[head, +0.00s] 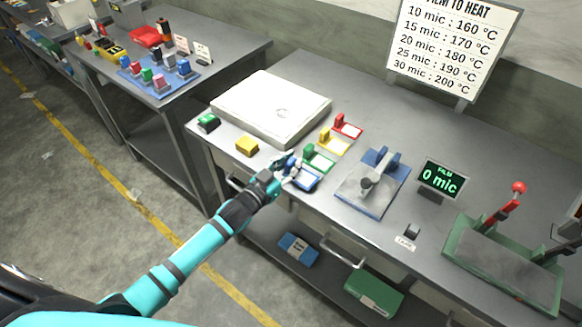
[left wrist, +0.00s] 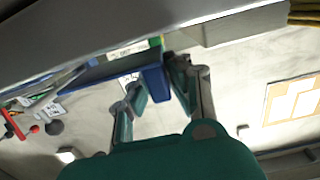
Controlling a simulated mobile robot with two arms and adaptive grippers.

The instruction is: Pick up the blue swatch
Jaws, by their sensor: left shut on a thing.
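The blue swatch (head: 305,182) is a small blue frame with a pale label. It is at the front edge of the workbench, at the near end of the row of swatches. My left gripper (head: 285,167) reaches it from the left and is shut on its raised blue tab. In the left wrist view the blue tab (left wrist: 154,84) sits between the two fingers. The gripper hides part of the swatch in the head view. I cannot tell whether it is clear of the bench. My right gripper is not in view.
Green (head: 319,158), yellow (head: 333,142) and red (head: 348,126) swatches lie just behind. A white plate (head: 270,108) is to the left, with a yellow block (head: 247,146) before it. A blue-handled fixture (head: 373,183) and the film display (head: 442,178) stand to the right.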

